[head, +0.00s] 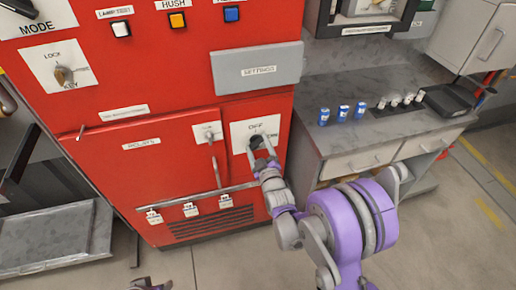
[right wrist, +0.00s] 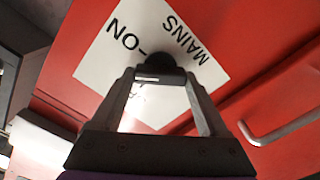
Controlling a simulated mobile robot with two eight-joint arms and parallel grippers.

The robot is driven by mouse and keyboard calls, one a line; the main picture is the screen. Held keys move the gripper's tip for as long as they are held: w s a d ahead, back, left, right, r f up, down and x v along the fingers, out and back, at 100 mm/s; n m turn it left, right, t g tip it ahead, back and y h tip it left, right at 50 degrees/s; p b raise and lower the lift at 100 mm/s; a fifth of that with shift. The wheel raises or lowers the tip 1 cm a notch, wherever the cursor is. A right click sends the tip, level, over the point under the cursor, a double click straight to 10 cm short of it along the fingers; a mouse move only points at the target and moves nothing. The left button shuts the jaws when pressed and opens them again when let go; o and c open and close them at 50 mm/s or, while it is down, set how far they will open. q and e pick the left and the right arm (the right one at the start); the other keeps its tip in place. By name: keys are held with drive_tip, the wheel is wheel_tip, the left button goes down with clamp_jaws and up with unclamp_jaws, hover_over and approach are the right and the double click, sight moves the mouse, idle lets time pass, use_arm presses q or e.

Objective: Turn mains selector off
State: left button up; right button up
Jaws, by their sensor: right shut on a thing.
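The mains selector (head: 255,141) is a dark round knob on a white plate on the lower right of the red cabinet. Its plate (head: 241,130) carries the word OFF at the top. The plate (right wrist: 130,28) also shows in the right wrist view, turned, with MAINS and ON readable. My right gripper (head: 262,144) is at the plate, shut on the dark selector knob (right wrist: 158,62), which sits between its fingertips in the right wrist view. The gripper partly hides the knob and lettering. My left gripper cannot be made out; a small purple part shows at the bottom edge.
The red cabinet (head: 150,70) also carries a key switch (head: 62,75), colored buttons and a grey settings cover (head: 257,69). A vertical handle (head: 215,172) is left of the selector. A grey bench (head: 365,140) with blue cans stands right. Floor shows in front.

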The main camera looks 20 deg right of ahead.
drive_tip(key=n+b, duration=0.2)
drive_tip(key=n, duration=0.3)
drive_tip(key=shift+f+n, duration=0.15)
drive_tip(key=shift+n, duration=0.15)
drive_tip(key=shift+a+n+b, duration=0.1)
drive_tip(key=shift+n+b, duration=0.35)
drive_tip(key=shift+n, duration=1.75)
drive_tip(key=o, duration=1.2)
drive_tip(key=shift+o, duration=0.2)
drive_tip(key=s, duration=1.1)
